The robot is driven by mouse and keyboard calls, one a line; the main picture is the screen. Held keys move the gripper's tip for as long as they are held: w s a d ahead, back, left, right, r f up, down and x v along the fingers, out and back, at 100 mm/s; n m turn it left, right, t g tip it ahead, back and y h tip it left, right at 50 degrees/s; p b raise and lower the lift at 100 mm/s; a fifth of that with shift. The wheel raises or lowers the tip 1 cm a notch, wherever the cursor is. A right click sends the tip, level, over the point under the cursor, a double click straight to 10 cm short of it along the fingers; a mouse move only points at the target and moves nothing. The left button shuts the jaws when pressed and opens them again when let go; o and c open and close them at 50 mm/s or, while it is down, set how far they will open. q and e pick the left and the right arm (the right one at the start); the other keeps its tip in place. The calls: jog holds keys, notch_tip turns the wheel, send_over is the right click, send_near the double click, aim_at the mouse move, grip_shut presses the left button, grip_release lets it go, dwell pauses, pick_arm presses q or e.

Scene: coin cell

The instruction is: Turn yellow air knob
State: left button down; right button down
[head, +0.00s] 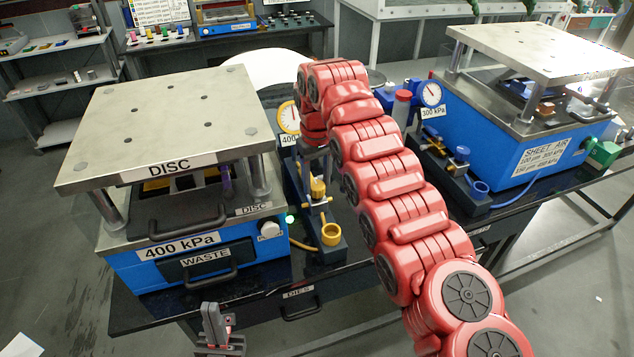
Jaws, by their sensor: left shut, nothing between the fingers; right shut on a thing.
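The yellow air knob (318,188) stands on the dark block of the regulator unit beside the DISC press, below a yellow-rimmed gauge (288,117) labelled 400. My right gripper (317,168) points down over the knob and is shut on it; its fingertips are small and partly hidden by my red arm. How far the knob is turned cannot be told. My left gripper (215,322) is low in the picture in front of the bench, shut and empty, apart from everything.
The blue DISC press (160,175) stands left of the knob, with a WASTE drawer. A yellow ring (331,234) is in front of the knob. Right are a blue regulator with a 300 kPa gauge (430,94) and the SHEET AIR press (545,150). The bench front holds a DIES drawer handle (300,310).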

aim_at(316, 184)
jog(key=shift+w+r, duration=0.1)
jog(key=shift+r, duration=0.1)
jog(key=shift+c, duration=1.5)
grip_release()
jog(key=shift+f, duration=0.1)
jog(key=shift+r, duration=0.45)
notch_tip(316, 184, up, 4)
jog(key=shift+a+f+p, duration=0.1)
jog(key=shift+f+p, duration=0.15)
jog(key=shift+p, duration=0.7)
notch_tip(316, 184, up, 13)
jog(key=p, duration=1.3)
